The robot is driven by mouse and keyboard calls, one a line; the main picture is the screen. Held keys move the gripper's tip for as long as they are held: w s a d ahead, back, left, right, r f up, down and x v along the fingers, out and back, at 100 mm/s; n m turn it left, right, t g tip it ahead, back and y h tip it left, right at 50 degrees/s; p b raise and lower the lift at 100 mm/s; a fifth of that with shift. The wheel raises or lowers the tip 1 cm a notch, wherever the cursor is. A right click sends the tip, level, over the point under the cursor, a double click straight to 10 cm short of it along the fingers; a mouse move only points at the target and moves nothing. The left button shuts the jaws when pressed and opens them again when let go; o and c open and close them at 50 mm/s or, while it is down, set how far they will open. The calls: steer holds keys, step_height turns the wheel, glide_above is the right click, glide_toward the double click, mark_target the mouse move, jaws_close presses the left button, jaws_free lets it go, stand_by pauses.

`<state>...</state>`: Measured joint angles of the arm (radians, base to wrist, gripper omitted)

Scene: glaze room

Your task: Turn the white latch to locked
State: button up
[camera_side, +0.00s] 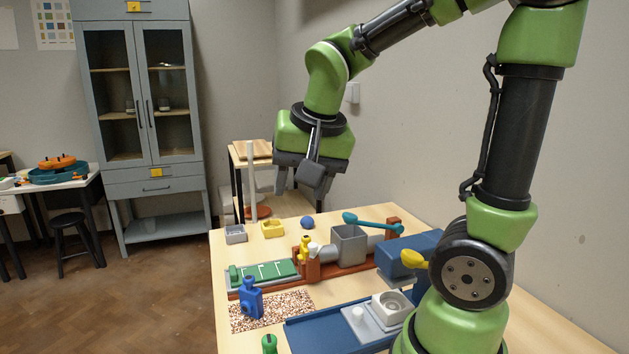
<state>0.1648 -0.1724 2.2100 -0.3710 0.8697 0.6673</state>
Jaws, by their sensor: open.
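My gripper (301,187) hangs above the back part of the table, fingers pointing down, open and empty. It is well above the fixtures and touches nothing. I cannot tell for sure which part is the white latch. A small white knob (314,248) shows beside a yellow upright piece (304,249) on a brown block, below my gripper in the picture. Another white knob (357,313) stands on a light grey plate (370,326) at the front. The locked or unlocked position cannot be read at this size.
A grey square hopper (349,246) and a teal lever (371,222) stand right of the brown block. A green marked board (265,272), blue upright piece (251,298), speckled mat (290,308) and blue tray (310,335) lie nearer. Small bins and a blue ball (307,222) sit behind.

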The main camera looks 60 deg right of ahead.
steer(key=s+a+r+n+t+y, duration=0.2)
steer(key=s+a+n, duration=0.1)
steer(key=s+a, duration=0.1)
steer(key=shift+s+a+n, duration=0.15)
steer(key=shift+a+n, duration=0.2)
steer(key=shift+n, duration=0.05)
steer(key=m+g, duration=0.6)
steer(key=m, duration=1.4)
glide_above(313, 244)
step_height(313, 244, down, 12)
step_height(313, 244, down, 9)
steer(key=shift+f, duration=0.15)
steer(key=shift+n, duration=0.3)
steer(key=c, duration=0.9)
